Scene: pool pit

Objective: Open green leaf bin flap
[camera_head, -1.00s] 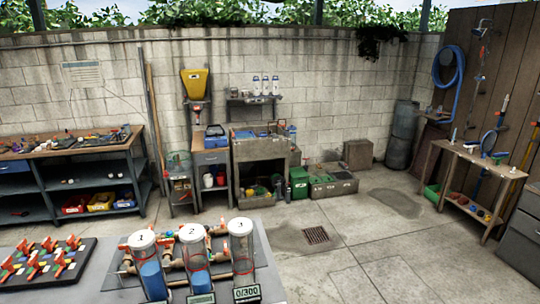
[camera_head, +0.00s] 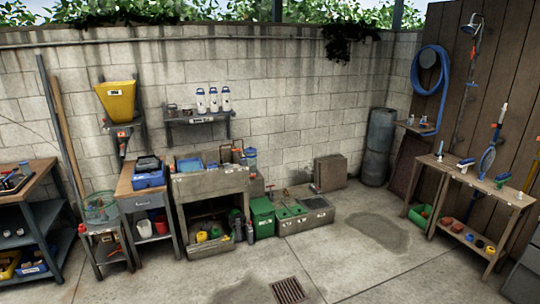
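A green bin (camera_head: 262,217) stands on the floor against the back wall, to the right of the sink unit. Its lid looks shut, but it is too small to be sure. I cannot tell any leaf label at this size. Neither of my grippers is in the view.
A concrete sink unit (camera_head: 210,183) stands left of the green bin. A wooden bench (camera_head: 470,180) is on the right, with a green tray (camera_head: 420,215) below. The floor in front of the bin is open, with a drain grate (camera_head: 288,291).

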